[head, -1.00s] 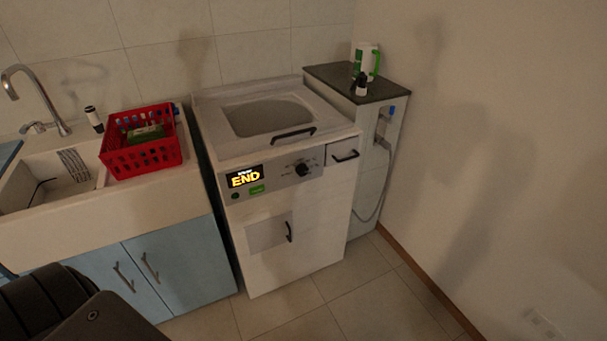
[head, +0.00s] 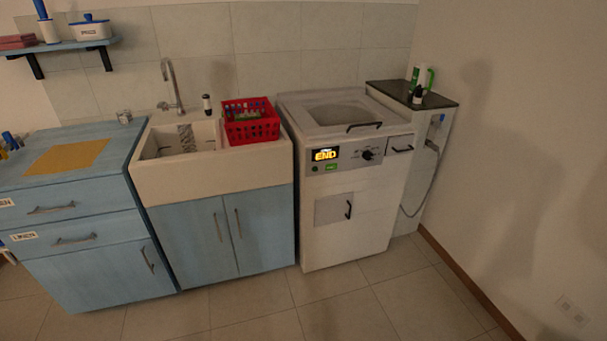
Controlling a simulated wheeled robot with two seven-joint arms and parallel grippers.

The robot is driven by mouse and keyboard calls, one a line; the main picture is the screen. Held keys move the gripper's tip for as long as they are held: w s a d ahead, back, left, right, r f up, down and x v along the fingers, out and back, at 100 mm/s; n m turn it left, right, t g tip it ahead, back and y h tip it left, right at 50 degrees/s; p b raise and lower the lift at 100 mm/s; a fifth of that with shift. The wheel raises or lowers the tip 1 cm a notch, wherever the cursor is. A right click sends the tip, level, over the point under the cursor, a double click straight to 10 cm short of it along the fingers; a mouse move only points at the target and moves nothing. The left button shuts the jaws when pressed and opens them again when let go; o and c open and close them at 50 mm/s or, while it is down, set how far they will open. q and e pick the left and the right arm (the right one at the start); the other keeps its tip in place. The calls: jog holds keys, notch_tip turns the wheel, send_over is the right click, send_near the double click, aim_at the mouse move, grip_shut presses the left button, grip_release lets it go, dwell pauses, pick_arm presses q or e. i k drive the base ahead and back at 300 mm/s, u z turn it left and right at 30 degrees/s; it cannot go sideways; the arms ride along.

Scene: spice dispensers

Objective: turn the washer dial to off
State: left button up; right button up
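The washer (head: 350,225) is a white top-loader standing right of the sink cabinet. Its front panel holds a lit display (head: 325,155) reading "END" in yellow. The black round washer dial (head: 368,155) sits right of the display; its pointer setting is too small to read. A green button or label (head: 331,168) is below the display. Neither of my grippers shows in the head view.
A red basket (head: 252,128) stands beside the sink (head: 181,142). A blue counter (head: 62,170) with drawers is at left. A narrow dark-topped cabinet (head: 412,95) with bottles is right of the washer, near the wall. The tiled floor (head: 330,305) in front is clear.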

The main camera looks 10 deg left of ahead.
aim_at(367, 154)
jog(key=z, duration=1.2)
jog(key=i, duration=1.3)
jog(key=u, duration=0.25)
